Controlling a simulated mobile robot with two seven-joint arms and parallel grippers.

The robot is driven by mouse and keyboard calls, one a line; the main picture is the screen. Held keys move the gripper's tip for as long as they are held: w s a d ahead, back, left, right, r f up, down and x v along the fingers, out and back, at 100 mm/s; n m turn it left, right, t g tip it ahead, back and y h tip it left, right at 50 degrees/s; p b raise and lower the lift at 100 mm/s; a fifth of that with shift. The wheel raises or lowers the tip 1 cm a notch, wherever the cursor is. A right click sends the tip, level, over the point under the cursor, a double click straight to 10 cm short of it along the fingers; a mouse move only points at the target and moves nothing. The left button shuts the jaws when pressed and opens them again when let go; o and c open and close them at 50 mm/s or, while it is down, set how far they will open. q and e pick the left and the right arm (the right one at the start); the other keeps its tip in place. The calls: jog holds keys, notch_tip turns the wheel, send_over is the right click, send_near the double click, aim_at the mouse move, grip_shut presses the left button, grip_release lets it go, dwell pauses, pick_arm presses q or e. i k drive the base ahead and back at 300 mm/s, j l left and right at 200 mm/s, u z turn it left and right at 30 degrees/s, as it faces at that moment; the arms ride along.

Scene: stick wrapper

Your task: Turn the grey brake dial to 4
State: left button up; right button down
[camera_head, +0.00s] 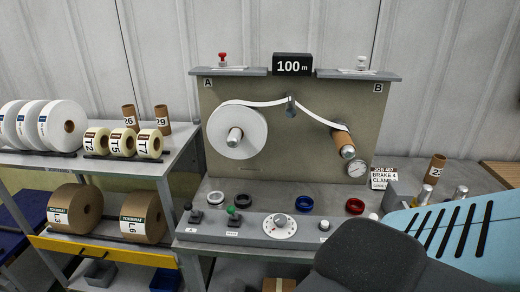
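The grey brake dial (280,222) sits on the front sloped strip of the wrapper machine, near its middle. It has a round pale face with marks around a grey knob. The marks are too small to read, so I cannot tell its setting. A card (384,178) at the right of the machine reads "BRAKE 4" with further lines that are hard to read. Neither gripper shows. A teal and black part of my own body fills the lower right and hides the machine's front right corner. Nothing is seen touching the dial.
A white roll (250,131) hangs on the panel. A shelf of rolls stands left. Space above the dial is clear.

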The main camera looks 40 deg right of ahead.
aim_at(281, 220)
jog(key=z, duration=1.65)
